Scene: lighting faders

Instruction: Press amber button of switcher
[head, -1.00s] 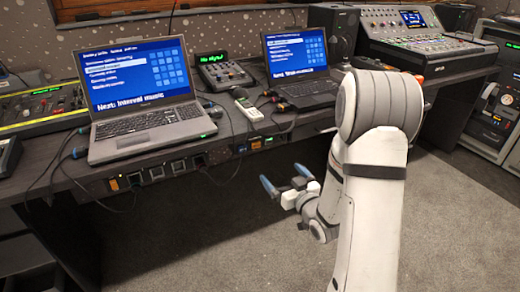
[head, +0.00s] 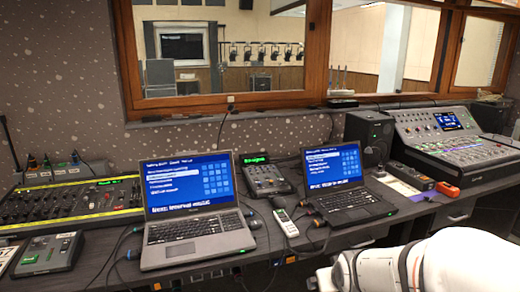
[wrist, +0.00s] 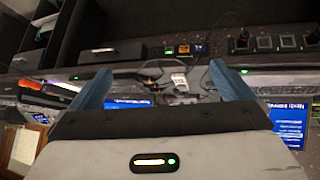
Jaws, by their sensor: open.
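My gripper (wrist: 163,82) shows in the wrist view with its two blue fingers spread apart and nothing between them. In the head view only my white arm shows at the lower right; the gripper is out of frame. I cannot tell for certain which device is the switcher. A small console with a green display (head: 265,178) stands between the two laptops, and another low box with a green display (head: 48,254) sits at the far left. No amber button can be made out on either.
An open laptop (head: 190,205) and a second laptop (head: 345,185) stand on the desk. A white handheld device (head: 286,222) lies between them. A long mixer (head: 70,203) is at left, a large console (head: 450,145) at right. Cables cross the desk; its front edge holds sockets (wrist: 183,49).

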